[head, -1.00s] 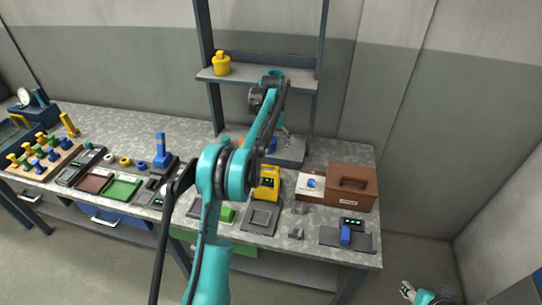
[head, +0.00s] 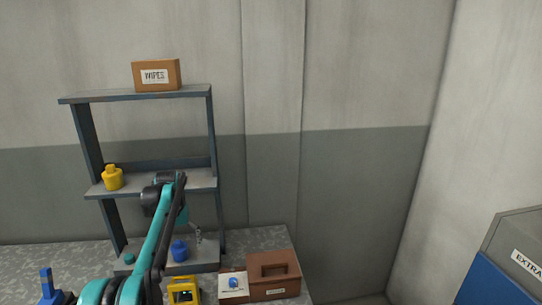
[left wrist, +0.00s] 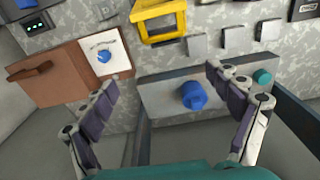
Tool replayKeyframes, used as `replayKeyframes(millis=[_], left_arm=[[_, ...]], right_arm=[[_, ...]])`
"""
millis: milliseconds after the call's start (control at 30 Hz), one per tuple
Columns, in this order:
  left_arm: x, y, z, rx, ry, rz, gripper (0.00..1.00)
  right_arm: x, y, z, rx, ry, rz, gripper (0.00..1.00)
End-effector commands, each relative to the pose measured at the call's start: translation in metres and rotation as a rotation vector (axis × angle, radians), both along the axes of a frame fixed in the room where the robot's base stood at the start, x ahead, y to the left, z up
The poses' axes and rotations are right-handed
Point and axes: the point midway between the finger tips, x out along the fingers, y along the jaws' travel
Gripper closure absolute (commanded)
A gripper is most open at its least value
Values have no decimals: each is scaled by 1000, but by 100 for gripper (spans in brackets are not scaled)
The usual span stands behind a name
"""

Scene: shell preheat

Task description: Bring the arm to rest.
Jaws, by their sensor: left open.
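My left arm reaches up from the lower left in the head view. Its gripper (head: 196,232) hangs in front of the lower part of the grey rack (head: 213,140). In the left wrist view the gripper (left wrist: 162,78) has its two fingers spread wide with nothing between the tips. A blue knobbed piece (head: 180,251) stands on the rack's bottom plate; it also shows in the left wrist view (left wrist: 193,95), beyond the fingers and apart from them. My right gripper is in neither view now.
A brown box (head: 274,277) with a white panel beside it stands right of the rack. A yellow frame-like device (head: 183,291) is in front. A yellow weight (head: 112,178) sits on the middle shelf, a WIPES box (head: 156,75) on top. A blue-grey bin (head: 510,262) stands far right.

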Motion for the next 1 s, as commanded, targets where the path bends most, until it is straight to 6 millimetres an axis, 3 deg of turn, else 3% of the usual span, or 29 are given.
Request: replayKeyframes(millis=[233, 467, 667, 800, 1000], left_arm=[[-59, -55, 45, 28, -125, -52, 10], [-135, -102, 58, 48, -252, -99, 10], [-211, -136, 42, 59, -362, -140, 10], [-262, -155, 16, 64, -440, -169, 10], [-318, -172, -29, 64, -533, -201, 10]], right_arm=[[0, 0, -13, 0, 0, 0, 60], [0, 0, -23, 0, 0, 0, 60], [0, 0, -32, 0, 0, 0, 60], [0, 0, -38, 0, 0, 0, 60], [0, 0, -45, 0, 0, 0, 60]])
